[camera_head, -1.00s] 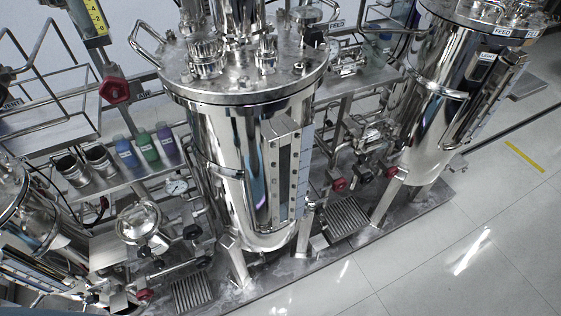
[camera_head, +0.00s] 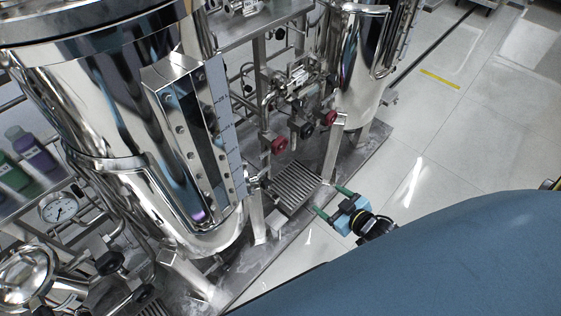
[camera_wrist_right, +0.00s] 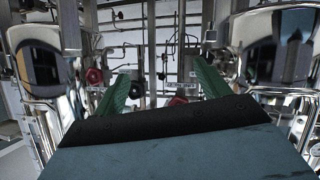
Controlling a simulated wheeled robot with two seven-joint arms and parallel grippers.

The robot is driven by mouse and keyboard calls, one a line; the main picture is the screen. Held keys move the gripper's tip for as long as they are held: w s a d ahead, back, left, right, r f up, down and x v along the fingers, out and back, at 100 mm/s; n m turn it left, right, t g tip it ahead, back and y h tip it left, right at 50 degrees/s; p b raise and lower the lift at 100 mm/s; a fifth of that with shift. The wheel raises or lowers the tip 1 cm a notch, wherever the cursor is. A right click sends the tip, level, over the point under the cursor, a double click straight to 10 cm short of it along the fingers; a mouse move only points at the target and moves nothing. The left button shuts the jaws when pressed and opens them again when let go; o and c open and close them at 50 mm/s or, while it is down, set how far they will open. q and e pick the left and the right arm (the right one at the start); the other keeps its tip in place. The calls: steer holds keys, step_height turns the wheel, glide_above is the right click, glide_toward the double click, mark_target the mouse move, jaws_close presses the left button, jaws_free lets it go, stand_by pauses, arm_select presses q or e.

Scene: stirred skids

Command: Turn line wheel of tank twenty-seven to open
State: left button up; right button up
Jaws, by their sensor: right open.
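Between the large steel tank (camera_head: 105,110) and the farther tank (camera_head: 355,60) is pipework with two red wheels, one on the left (camera_head: 279,145) and one on the right (camera_head: 328,117), and a black wheel (camera_head: 306,130) between them. I cannot read which tank is twenty-seven or which wheel is its line wheel. My right gripper (camera_head: 327,198) is open and empty, with green fingers, in front of and below the wheels, apart from them. In the right wrist view a red wheel (camera_wrist_right: 95,76) shows by the left finger and another red wheel (camera_wrist_right: 178,100) between the fingers, farther off. My left gripper is out of view.
A ribbed metal step (camera_head: 298,188) lies on the skid below the wheels. Tank legs (camera_head: 334,150) stand on either side. A pressure gauge (camera_head: 58,208) and bottles (camera_head: 32,150) are at the left. The pale floor (camera_head: 470,150) to the right is clear.

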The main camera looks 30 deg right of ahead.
steer(key=w+a+r+n+t+y+b, duration=0.1)
steer(key=w+r+t+y+b, duration=0.1)
steer(key=w+r+b, duration=0.15)
steer(key=n+t+y+b, duration=0.2)
steer(key=b, duration=0.1)
glide_toward(282, 147)
arm_select(q)
step_height(282, 147, up, 10)
steer(key=d+r+t+b, duration=0.1)
steer(key=t, duration=0.1)
arm_select(e)
steer(key=b+x, duration=0.1)
steer(key=x, duration=0.4)
steer(key=b+x, duration=0.1)
steer(key=x, duration=0.4)
steer(key=shift+f, duration=0.2)
arm_select(q)
steer(key=w+d+r+t+h, duration=0.1)
steer(key=w+d+r+t, duration=0.1)
steer(key=w, duration=0.3)
steer(key=w+d+r+t+h, duration=0.1)
steer(key=w+d+r+t, duration=0.1)
steer(key=w+r+t, duration=0.2)
steer(key=shift+w+d+t+b, duration=0.15)
steer(key=shift+w+t+b, duration=0.15)
steer(key=shift+w+t, duration=0.45)
arm_select(e)
steer(key=shift+w+a, duration=0.1)
steer(key=shift+w, duration=0.15)
